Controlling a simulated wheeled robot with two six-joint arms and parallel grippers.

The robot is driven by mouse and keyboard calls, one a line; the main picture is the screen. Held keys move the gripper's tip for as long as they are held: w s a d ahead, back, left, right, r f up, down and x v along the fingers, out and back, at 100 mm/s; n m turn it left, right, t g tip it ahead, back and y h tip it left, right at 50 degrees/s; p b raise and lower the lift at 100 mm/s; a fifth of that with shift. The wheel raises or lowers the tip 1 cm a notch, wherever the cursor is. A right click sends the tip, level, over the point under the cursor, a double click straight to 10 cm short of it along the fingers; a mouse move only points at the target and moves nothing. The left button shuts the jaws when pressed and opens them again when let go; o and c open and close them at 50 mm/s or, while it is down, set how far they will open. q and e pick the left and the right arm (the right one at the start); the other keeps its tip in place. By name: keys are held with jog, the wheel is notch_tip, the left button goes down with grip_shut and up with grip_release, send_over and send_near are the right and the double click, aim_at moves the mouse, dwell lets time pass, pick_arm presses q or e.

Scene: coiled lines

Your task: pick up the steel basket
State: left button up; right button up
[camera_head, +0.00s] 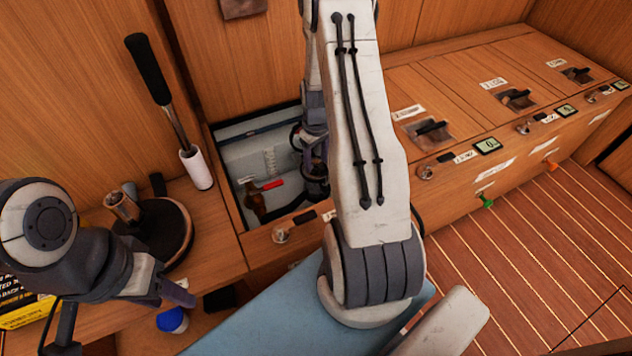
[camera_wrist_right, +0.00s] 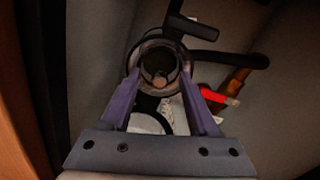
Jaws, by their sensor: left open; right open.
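In the right wrist view, a round, dark metal cup with a rim (camera_wrist_right: 152,57), which looks like the steel basket, sits down in an open compartment. Something small and pale shows at its centre. My right gripper (camera_wrist_right: 160,78) is open, its two purple fingers pointing at the cup, one on each side of its near part. I cannot tell whether they touch it. In the head view my right gripper (camera_head: 315,180) is inside the compartment, mostly hidden by my arm. My left gripper (camera_head: 178,294) is empty and open at lower left, over the counter's front edge.
The compartment (camera_head: 238,134) has close walls and holds a red and brown tool (camera_wrist_right: 216,97) and a black T-shaped handle (camera_wrist_right: 190,27) near the cup. A black-handled lever (camera_head: 150,70) and a round black base (camera_head: 165,235) stand left of it. Latched lids (camera_head: 430,130) lie right.

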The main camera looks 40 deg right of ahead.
jog(key=shift+r, duration=0.1)
grip_shut()
notch_tip(320, 180, up, 18)
jog(key=p, duration=0.9)
jog(key=shift+p, duration=0.3)
jog(key=shift+p, duration=0.35)
